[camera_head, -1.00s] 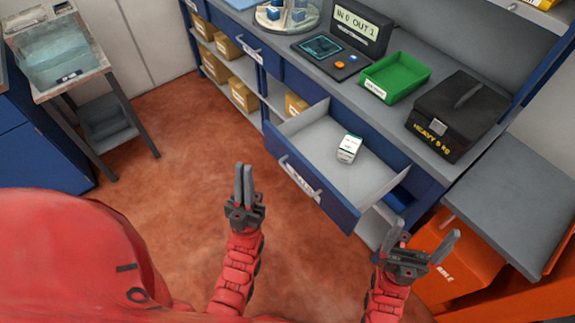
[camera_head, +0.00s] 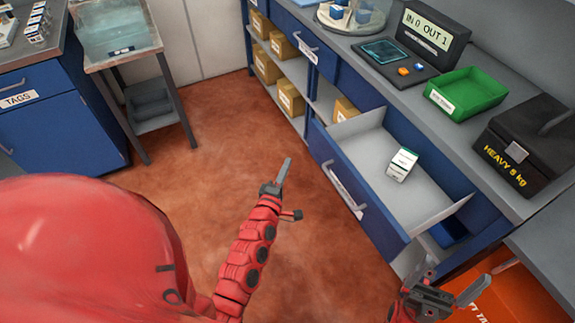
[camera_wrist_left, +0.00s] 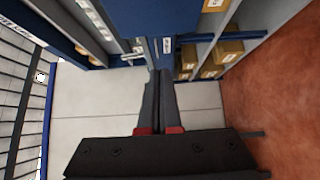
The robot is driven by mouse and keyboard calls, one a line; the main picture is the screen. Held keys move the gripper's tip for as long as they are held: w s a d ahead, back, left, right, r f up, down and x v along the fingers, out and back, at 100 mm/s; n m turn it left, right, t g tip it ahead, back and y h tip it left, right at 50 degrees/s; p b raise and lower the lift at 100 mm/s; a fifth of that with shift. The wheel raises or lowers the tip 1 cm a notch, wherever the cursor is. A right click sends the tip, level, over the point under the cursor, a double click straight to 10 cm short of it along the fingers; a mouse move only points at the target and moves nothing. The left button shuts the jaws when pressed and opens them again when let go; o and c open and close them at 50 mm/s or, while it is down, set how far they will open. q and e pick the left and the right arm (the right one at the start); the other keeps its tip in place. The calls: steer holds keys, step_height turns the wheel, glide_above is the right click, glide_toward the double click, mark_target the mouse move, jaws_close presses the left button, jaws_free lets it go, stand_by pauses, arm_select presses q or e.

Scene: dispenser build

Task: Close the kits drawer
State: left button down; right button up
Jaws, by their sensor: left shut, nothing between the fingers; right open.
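The kits drawer (camera_head: 347,189) is pulled out from the blue bench, its blue front and handle facing the floor area. A small white and green box (camera_head: 401,164) lies inside it. My left gripper (camera_head: 284,172) is shut and empty, in front of the drawer and to its left, apart from it. Its closed fingers (camera_wrist_left: 160,98) also show in the left wrist view. My right gripper (camera_head: 452,280) is open and empty near the drawer's right front corner, in the lower right. I cannot tell whether it touches the drawer.
On the bench stand a green tray (camera_head: 467,92), a black heavy box (camera_head: 521,147) and an IN/OUT display (camera_head: 432,37). Cardboard boxes (camera_head: 283,47) fill shelves left of the drawer. An orange unit (camera_head: 510,294) is at lower right. The red-brown floor is clear.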

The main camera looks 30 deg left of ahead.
arm_select(q)
steer(key=w+d+p, duration=0.1)
steer(key=w+p, duration=0.1)
steer(key=w, duration=0.8)
steer(key=shift+w+d, duration=0.15)
steer(key=shift+d, duration=0.1)
